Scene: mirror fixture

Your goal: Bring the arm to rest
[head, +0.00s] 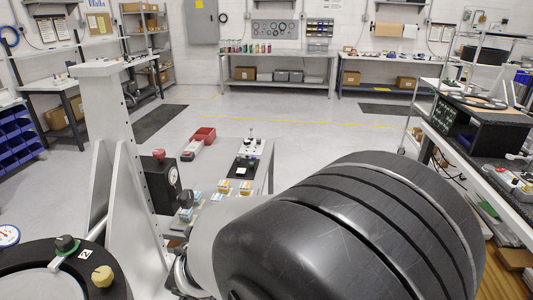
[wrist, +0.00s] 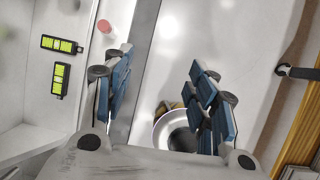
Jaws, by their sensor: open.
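My gripper (wrist: 160,65) shows in the wrist view with its two blue-padded fingers spread well apart. It is open, and nothing is between the pads. A round silver-rimmed part with a dark centre (wrist: 162,131) shows beyond the fingers, partly hidden by the right one; I cannot tell how far away it is. In the head view a large black and grey link of my arm fills the lower right and hides much of the grey bench (head: 268,165) behind it. The gripper itself cannot be made out there.
A bench with black equipment (head: 478,122) runs along the right. Open floor (head: 300,112) lies beyond. Two yellow-green levels (wrist: 62,44) show at wrist-view left.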

